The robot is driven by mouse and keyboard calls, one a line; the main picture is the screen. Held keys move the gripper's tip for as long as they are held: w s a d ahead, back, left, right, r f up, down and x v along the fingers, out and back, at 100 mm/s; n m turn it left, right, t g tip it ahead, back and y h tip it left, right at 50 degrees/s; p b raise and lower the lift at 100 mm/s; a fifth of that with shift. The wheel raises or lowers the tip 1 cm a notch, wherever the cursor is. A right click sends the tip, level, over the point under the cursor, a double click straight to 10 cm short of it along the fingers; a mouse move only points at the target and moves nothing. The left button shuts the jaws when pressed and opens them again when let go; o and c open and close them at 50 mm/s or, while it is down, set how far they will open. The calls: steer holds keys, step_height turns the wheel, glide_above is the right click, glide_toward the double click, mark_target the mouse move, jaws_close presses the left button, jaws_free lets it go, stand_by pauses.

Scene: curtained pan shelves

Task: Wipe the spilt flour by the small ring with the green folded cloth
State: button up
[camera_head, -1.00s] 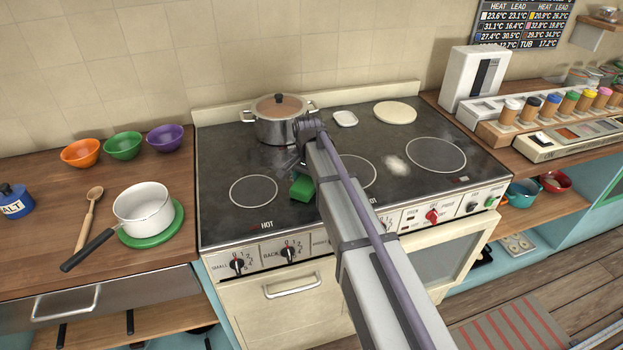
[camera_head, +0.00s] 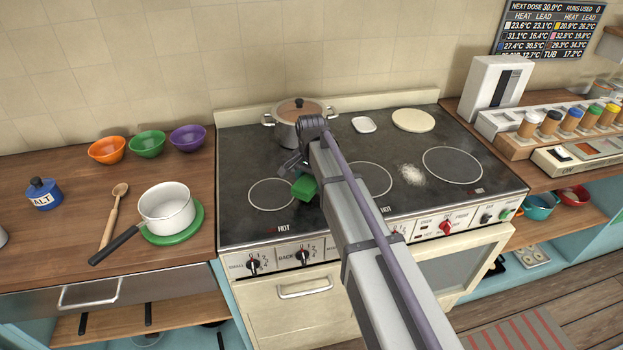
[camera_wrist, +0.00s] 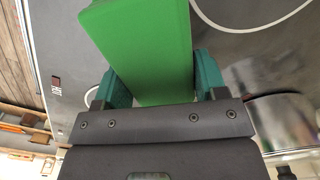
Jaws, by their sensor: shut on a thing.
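My gripper (camera_head: 296,172) is shut on the green folded cloth (camera_head: 305,188), which hangs over the dark stove top. In the wrist view the cloth (camera_wrist: 145,45) fills the space between the two teal finger pads. I cannot tell whether the cloth touches the glass. The small ring (camera_head: 271,194) is at the front left of the stove, just left of the cloth. A white patch of spilt flour (camera_head: 411,174) lies further right, between the middle ring (camera_head: 368,178) and the large right ring (camera_head: 452,165). My arm hides part of the middle of the stove.
A lidded steel pot (camera_head: 299,125) stands at the back left of the stove, close behind my gripper. A white saucepan (camera_head: 166,207) stands on the left counter. Knobs line the stove's front.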

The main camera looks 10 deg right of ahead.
mark_target(311, 177)
steer(key=shift+r+p, duration=0.6)
steer(key=shift+r, duration=0.5)
step_height(311, 177, up, 3)
steer(key=p, duration=0.3)
steer(key=shift+r, duration=0.15)
